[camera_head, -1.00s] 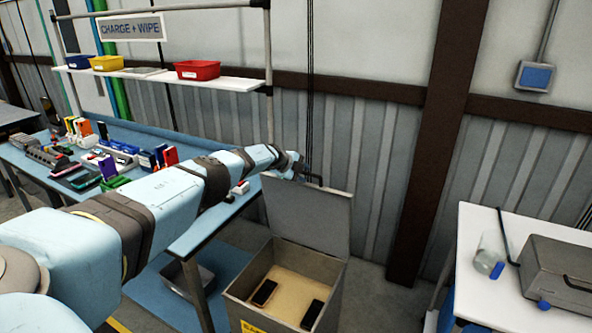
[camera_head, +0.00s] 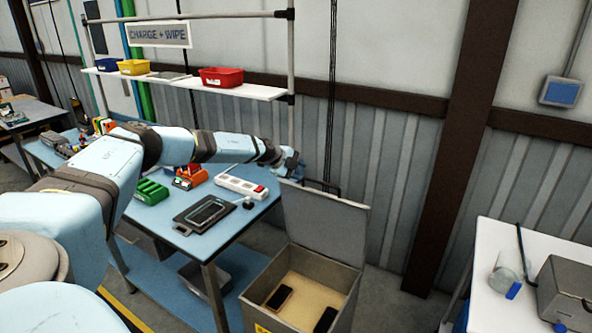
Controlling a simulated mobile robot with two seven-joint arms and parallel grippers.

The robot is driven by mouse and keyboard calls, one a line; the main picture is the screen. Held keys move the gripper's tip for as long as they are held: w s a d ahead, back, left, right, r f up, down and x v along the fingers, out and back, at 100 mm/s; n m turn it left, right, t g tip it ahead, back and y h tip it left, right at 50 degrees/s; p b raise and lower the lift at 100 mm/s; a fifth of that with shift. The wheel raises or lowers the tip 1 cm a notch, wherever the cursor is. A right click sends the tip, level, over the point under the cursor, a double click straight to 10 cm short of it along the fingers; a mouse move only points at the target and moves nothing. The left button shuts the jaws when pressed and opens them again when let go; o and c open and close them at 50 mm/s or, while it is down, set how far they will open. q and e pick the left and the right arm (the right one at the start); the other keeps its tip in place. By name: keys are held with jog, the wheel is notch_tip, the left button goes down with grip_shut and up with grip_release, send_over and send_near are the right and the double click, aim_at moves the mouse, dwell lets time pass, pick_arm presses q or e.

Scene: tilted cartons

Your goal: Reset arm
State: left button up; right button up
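My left arm reaches in from the left across the blue workbench (camera_head: 218,238). My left gripper (camera_head: 294,163) is small and dark at the arm's far end, above the bench's right end and near the raised lid (camera_head: 325,225) of the grey bin. Its fingers are too small to tell whether they are open or shut. I cannot make out anything held in it. My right gripper is not in view.
The open bin (camera_head: 256,297) holds two dark phones (camera_head: 279,298). On the bench are a phone on a dark pad (camera_head: 205,213), a white power strip (camera_head: 240,187) and a green rack (camera_head: 151,191). A white table (camera_head: 498,305) stands at right.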

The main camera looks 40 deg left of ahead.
pick_arm(q)
jog(key=shift+s+r, duration=0.2)
jog(key=shift+s, duration=0.05)
dwell(0.4)
